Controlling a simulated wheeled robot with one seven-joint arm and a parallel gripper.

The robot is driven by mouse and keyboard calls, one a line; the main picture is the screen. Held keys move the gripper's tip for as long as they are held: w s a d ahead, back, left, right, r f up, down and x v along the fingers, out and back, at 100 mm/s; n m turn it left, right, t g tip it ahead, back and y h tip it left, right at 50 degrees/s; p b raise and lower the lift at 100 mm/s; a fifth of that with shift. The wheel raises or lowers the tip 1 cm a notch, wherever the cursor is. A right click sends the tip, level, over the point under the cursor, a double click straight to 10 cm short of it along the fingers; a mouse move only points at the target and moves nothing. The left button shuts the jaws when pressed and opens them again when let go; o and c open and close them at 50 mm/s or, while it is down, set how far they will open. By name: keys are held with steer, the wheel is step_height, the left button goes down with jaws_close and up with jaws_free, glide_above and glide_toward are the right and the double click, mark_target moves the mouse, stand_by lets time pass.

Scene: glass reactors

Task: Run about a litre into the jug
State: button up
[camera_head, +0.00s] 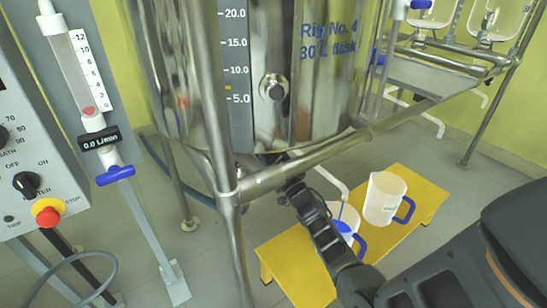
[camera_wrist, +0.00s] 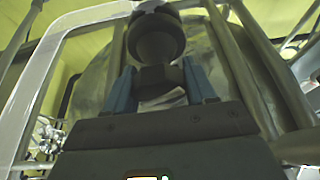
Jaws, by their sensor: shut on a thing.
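In the head view the steel vessel (camera_head: 330,75) marked "Rig No. 4" fills the top middle. A white spout (camera_head: 331,180) comes out below it, over the near jug (camera_head: 346,220). A thin blue streak runs down from the spout's mouth, and blue shows inside this jug; it looks like liquid. My arm hides part of the jug, and I cannot read its level. In the wrist view my gripper (camera_wrist: 162,88) is shut on a dark round-ended valve handle (camera_wrist: 155,38) under the vessel. The head view largely hides this grip.
A second, clear jug (camera_head: 382,199) with a blue handle stands beside it on the yellow stool (camera_head: 433,188). Steel frame rails (camera_head: 330,152) cross above my arm. A flow meter (camera_head: 98,139) reading 0.0 and a control panel (camera_head: 25,160) stand at left.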

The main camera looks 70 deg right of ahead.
steer(key=shift+m+g+h+p, duration=0.15)
steer(key=shift+m+g+h, duration=0.5)
steer(key=shift+m, duration=0.95)
steer(key=shift+m+g+h+p, duration=0.15)
steer(key=shift+m+g+h, duration=0.45)
steer(key=shift+m, duration=1)
steer(key=o, duration=1)
steer(key=shift+p+v, duration=0.4)
steer(key=shift+v, duration=3.5)
